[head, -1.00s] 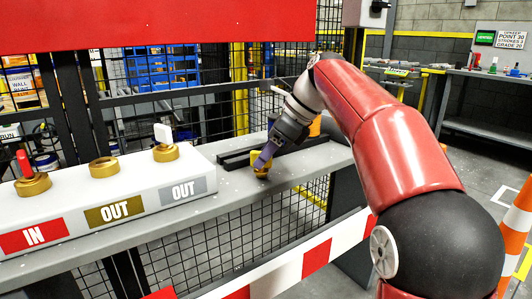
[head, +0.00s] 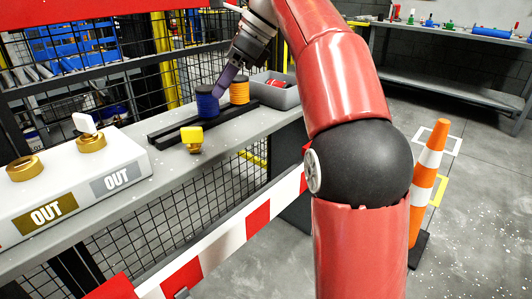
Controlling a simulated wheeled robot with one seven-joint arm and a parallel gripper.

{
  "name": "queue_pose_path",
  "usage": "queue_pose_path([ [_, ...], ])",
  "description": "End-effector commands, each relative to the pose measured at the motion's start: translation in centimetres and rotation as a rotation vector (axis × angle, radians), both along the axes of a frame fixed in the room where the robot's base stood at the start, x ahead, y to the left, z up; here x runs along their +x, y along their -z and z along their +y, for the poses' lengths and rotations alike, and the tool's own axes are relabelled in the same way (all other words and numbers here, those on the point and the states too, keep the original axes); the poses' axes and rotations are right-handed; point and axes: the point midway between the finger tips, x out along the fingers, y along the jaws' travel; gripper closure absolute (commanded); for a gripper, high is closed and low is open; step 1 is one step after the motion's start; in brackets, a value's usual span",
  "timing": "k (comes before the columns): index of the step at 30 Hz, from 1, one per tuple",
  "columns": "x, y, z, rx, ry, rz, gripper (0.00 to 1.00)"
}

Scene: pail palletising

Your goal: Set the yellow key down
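The yellow key (head: 191,136) stands upright on the bare grey shelf (head: 238,126), in front of the black rail (head: 170,130). Its square yellow head is up and a brass-coloured part is below. My gripper (head: 220,92), with purple fingers, is behind and to the right of the key, apart from it. The fingertips are beside the blue ribbed cylinder (head: 207,103); I cannot tell whether they touch it. One finger hides the other, so the opening does not show.
An orange ribbed cylinder (head: 239,91) and a grey bin (head: 278,92) stand further right on the shelf. The white lock box (head: 72,185) at left carries brass locks, one with a white key (head: 85,123). A traffic cone (head: 427,180) stands on the floor.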

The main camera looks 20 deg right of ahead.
Motion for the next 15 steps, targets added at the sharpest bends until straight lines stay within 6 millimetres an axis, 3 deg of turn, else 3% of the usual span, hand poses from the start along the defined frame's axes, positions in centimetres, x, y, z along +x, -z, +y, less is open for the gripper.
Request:
queue_pose_path([
  [5,-0.6,0.1,-0.1,-0.014,-0.023,-0.03,0.66],
  [8,-2.2,0.7,-0.4,-0.06,-0.092,-0.115,0.66],
  [11,-5.0,2.2,-1.2,-0.154,-0.219,-0.25,0.66],
  [15,-10.0,6.1,-2.8,-0.343,-0.474,-0.447,0.66],
])
